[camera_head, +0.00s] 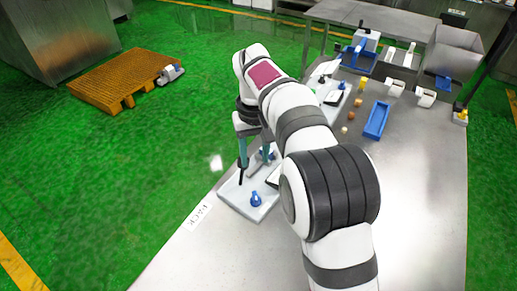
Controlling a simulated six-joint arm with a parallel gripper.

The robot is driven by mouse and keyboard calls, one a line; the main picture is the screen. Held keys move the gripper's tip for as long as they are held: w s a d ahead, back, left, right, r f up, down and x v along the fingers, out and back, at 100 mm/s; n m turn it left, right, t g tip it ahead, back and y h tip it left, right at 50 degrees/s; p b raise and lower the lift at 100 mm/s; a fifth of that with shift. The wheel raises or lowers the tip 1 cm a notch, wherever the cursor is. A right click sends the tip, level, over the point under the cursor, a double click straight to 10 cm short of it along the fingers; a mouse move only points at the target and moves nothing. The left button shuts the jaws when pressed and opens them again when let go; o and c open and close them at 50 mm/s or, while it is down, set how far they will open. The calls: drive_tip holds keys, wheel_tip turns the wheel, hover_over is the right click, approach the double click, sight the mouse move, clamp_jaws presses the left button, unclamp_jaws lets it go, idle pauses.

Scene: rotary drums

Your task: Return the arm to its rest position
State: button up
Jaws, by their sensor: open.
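My arm reaches from the bottom right of the head view up over the left edge of the steel table (215,259). My gripper (254,175) hangs from the wrist with its fingers pointing down and apart. It is open, and I see nothing between the fingers. It is just above a white tray (232,197) at the table's edge. A small blue part (256,200) stands on the tray, and another blue part lies close to the fingers. My arm hides the right part of the tray.
A blue bin (377,119), small coloured pieces and white holders stand farther back on the table. A second white tray (318,90) is behind my arm. A grey box (455,52) stands at the back right. An orange pallet (110,83) lies on the green floor. The table's right front is clear.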

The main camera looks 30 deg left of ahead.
drive_tip(key=s+d+r+m, duration=0.2)
drive_tip(key=d+r+m, duration=0.1)
drive_tip(key=d, duration=0.6)
drive_tip(key=s+d+r+m, duration=0.2)
drive_tip(key=d+r+m, duration=0.1)
drive_tip(key=d, duration=0.6)
drive_tip(key=s+d+f+m+y, duration=0.1)
drive_tip(key=s+d+m, duration=0.3)
drive_tip(key=s, duration=0.5)
drive_tip(key=s+d+f+m, duration=0.3)
drive_tip(key=s+d+m, duration=0.1)
drive_tip(key=s+d, duration=0.5)
drive_tip(key=shift+s+f+m+y, duration=0.3)
drive_tip(key=shift+s+f+y, duration=0.1)
drive_tip(key=shift+s, duration=0.25)
